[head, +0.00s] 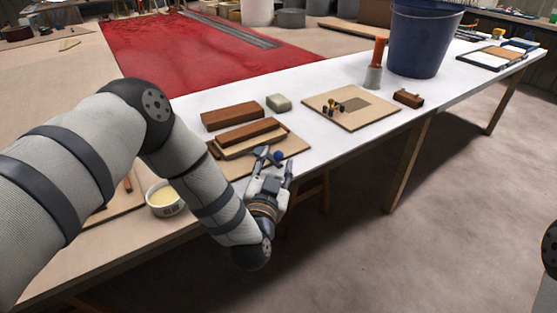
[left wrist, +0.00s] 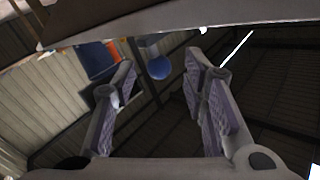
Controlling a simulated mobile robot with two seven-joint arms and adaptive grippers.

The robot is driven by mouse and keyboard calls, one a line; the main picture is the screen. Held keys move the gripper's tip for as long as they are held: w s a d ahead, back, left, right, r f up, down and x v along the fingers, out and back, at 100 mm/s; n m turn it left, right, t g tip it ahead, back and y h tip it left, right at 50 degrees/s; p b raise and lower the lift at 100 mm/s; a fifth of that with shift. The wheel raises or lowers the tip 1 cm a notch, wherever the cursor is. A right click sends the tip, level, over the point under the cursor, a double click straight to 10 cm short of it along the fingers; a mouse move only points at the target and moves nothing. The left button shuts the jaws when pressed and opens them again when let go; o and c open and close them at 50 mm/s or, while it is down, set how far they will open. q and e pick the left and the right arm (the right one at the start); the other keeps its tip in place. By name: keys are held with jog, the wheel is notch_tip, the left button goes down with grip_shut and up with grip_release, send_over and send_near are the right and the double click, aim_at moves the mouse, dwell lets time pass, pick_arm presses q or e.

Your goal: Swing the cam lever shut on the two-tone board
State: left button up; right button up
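A wooden board (head: 296,144) lies near the front edge of the white table, with a tan strip and a dark brown block on it. A blue ball knob (head: 278,155), apparently the end of the cam lever, sits at its front edge beside a grey metal part (head: 262,153). My left gripper (head: 272,170) is open just in front of the knob. In the left wrist view the blue knob (left wrist: 160,68) shows between the spread fingers, beyond the tips, and neither finger visibly touches it. The lever's arm is mostly hidden. My right gripper is out of view.
A brown block (head: 232,116) and a grey-green block (head: 278,102) lie behind the board. Another board with small fittings (head: 378,113), an orange-handled tool (head: 378,55) and a blue bucket (head: 424,38) stand right. A white bowl (head: 165,199) is left.

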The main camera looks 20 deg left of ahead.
pick_arm(q)
jog(key=shift+w, duration=1)
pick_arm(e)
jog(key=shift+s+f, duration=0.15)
pick_arm(q)
grip_shut()
jog(key=shift+s+a+r+m+h, duration=0.2)
jog(key=shift+m+h, duration=0.3)
jog(key=shift+h, duration=0.3)
jog(key=shift+s+a+f+h, duration=0.25)
jog(key=shift+a+h, duration=0.1)
jog(key=shift+h, duration=0.15)
grip_release()
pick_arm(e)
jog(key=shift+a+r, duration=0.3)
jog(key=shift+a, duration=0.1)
pick_arm(q)
jog(key=shift+d, duration=0.1)
